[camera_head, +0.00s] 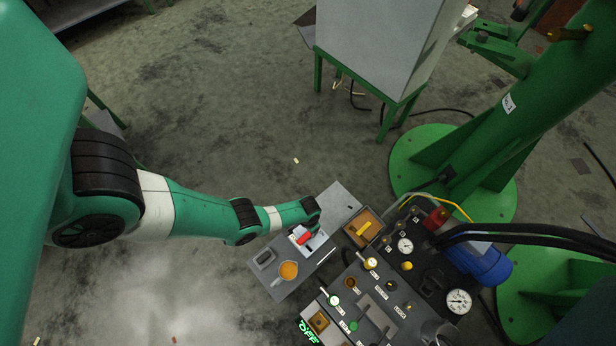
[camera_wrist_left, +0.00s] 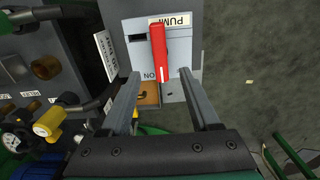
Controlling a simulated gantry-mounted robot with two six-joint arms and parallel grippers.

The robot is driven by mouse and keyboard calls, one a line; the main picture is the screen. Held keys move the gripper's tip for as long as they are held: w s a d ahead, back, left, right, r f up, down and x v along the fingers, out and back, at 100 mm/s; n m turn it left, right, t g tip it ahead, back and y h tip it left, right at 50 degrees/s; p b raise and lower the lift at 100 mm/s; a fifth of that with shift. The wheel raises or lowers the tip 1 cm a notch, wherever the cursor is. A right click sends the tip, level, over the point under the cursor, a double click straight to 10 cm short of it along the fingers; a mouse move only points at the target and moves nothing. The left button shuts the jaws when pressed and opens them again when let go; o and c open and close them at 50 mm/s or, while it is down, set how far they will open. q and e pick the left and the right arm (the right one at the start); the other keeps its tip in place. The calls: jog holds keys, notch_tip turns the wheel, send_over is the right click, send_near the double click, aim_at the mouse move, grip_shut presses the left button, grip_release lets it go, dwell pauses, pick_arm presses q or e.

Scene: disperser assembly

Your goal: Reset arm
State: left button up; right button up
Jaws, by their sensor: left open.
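My left arm comes in from the left in the head view and ends over a small grey side table. My left gripper (camera_wrist_left: 165,100) is open in the left wrist view, its two grey fingers apart with nothing held between them. Beyond the fingertips is a red lever (camera_wrist_left: 158,53) on a light grey panel with a PUMP label (camera_wrist_left: 176,21) and the letters ON. In the head view the red lever (camera_head: 304,238) shows close to the end of my left arm. My right gripper is not in either view.
A green column (camera_head: 510,120) stands at right. Bare floor (camera_head: 230,90) lies behind the arm.

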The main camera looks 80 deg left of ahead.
pick_arm(q)
notch_tip(320, 180, up, 3)
jog(key=shift+p, duration=0.75)
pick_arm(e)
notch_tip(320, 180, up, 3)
